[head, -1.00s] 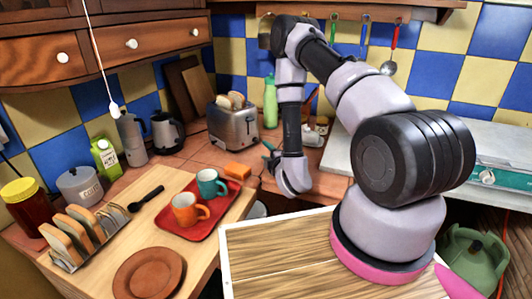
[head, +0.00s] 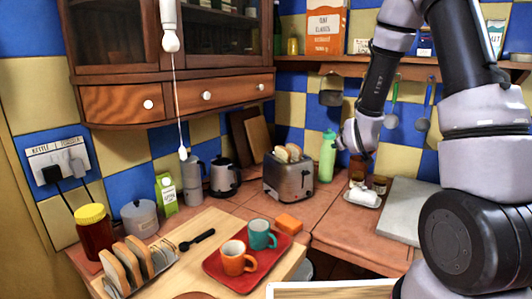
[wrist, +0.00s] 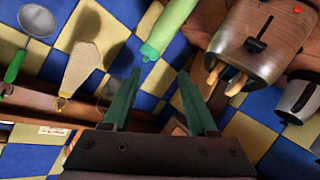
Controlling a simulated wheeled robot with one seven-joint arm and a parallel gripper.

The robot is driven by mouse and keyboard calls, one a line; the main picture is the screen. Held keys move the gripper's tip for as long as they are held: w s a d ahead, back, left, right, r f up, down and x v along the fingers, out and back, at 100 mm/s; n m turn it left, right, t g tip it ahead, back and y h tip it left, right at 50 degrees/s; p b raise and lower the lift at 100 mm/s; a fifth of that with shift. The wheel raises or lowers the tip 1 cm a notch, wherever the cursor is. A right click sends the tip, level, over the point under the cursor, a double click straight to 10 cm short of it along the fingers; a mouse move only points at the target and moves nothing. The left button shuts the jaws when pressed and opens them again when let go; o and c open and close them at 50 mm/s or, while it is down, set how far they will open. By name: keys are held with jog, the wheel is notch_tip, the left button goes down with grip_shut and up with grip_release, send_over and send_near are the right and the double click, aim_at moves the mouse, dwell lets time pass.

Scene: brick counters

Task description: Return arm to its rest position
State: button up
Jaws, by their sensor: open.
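My arm (head: 375,85) is raised at the right of the head view, its wrist bent down in front of the tiled wall. My gripper (wrist: 158,75) shows in the wrist view with its two green fingers apart and nothing between them. In the head view its fingers cannot be made out clearly. The wrist hangs just right of the green bottle (head: 328,157), above the counter.
The toaster (head: 290,175) with bread stands left of the bottle. A red tray (head: 230,277) holds an orange mug (head: 236,259) and a teal mug (head: 261,234). Utensils hang behind the arm. A small white dish (head: 362,197) lies below the wrist.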

jog(key=s+r+m+g, duration=0.25)
jog(key=s+r, duration=0.25)
jog(key=r, duration=0.4)
jog(key=s+r+m+g+y, duration=0.1)
jog(key=s+r, duration=0.4)
jog(key=s, duration=0.8)
jog(key=s+a+r+m+g+y, duration=0.1)
jog(key=s+r+m, duration=0.4)
jog(key=s, duration=0.9)
jog(key=shift+s+a+r+m+g+y, duration=0.3)
jog(key=shift+m+g+y, duration=0.3)
jog(key=shift+g, duration=0.25)
